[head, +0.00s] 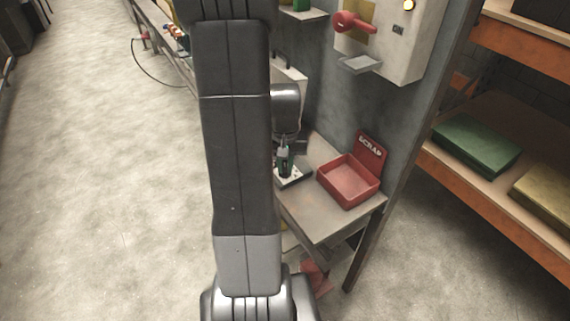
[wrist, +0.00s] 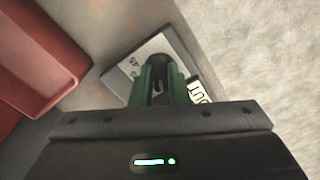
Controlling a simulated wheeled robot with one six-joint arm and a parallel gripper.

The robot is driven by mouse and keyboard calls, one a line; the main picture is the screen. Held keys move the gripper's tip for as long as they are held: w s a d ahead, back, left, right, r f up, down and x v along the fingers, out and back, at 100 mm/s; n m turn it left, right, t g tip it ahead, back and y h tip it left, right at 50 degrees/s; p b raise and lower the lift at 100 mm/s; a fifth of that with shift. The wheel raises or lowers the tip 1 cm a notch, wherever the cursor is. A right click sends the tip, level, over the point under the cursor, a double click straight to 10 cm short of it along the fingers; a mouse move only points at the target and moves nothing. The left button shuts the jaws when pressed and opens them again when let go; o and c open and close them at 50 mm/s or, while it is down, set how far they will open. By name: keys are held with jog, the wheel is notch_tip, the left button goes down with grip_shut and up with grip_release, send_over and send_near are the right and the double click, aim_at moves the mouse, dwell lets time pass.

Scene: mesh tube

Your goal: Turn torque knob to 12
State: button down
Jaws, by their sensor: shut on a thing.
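A dark, round-ended piece (wrist: 159,62), which looks like the torque knob, stands over this plate, mostly hidden by the fingers. My gripper (wrist: 163,82), with green fingers, is shut on it from above. In the head view my gripper (head: 285,158) is upright over the plate, partly behind my arm. The 12 mark and the knob's pointer cannot be made out.
A red scrap bin (head: 349,182) stands to the right of the plate on the grey table (head: 318,217). A wall box (head: 395,45) with a red handle (head: 352,22) is above. Orange-edged shelves (head: 490,178) stand at right. The floor at left is open.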

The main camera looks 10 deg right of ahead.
aim_at(284, 168)
jog(key=shift+m, duration=0.3)
jog(key=m, duration=0.3)
jog(key=shift+w+a+m+b, duration=0.1)
jog(key=shift+m+b, duration=0.2)
jog(key=shift+m, duration=1.7)
jog(key=c, duration=1.4)
grip_release()
jog(key=shift+r, duration=0.1)
notch_tip(284, 168, up, 14)
jog(key=shift+p, duration=0.4)
